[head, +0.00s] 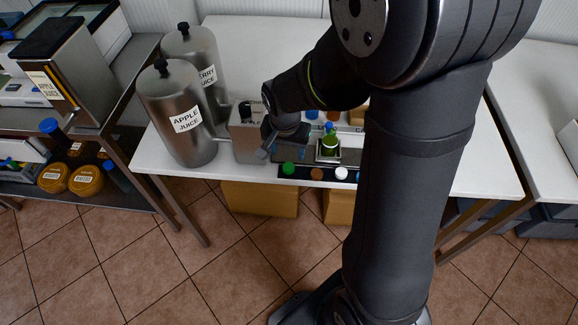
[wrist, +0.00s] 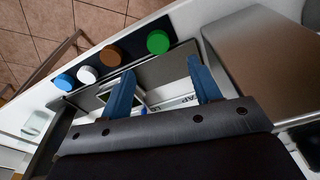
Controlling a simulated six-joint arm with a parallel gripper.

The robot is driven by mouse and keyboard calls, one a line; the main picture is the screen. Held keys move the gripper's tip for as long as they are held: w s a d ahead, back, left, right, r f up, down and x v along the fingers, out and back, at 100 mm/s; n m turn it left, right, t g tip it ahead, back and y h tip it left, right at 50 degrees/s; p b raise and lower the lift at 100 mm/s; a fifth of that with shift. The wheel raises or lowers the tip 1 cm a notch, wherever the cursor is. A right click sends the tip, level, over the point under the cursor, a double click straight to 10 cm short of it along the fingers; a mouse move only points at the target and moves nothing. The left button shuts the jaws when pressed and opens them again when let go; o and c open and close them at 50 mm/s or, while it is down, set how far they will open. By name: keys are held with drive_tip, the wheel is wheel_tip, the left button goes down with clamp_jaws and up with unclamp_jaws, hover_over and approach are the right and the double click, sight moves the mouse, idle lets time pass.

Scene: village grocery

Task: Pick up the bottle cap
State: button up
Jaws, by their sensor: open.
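A dark strip (wrist: 134,47) along the table's front edge bears a row of round bottle caps. In the wrist view these are a green cap (wrist: 158,42), a brown cap (wrist: 110,56), a white cap (wrist: 87,75) and a blue cap (wrist: 64,82). The head view also shows the green cap (head: 289,168), the brown cap (head: 317,173) and the white cap (head: 341,173). My gripper (wrist: 162,82) is open, with nothing between its two blue fingers. The green cap lies ahead of the fingertips, apart from them. In the head view my gripper (head: 270,146) is left of and behind the green cap.
A green bottle (head: 328,143) with a blue top stands in a square holder behind the caps. A metal box (head: 246,142) is close beside my gripper. Two steel juice dispensers, one labelled apple juice (head: 178,115), stand at the left. The white table (head: 260,45) is clear at the back.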

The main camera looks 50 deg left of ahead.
sight(288, 167)
drive_tip(key=shift+w+f, duration=0.2)
drive_tip(key=shift+f, duration=3.35)
drive_tip(key=shift+c, duration=0.5)
drive_tip(key=c, duration=0.9)
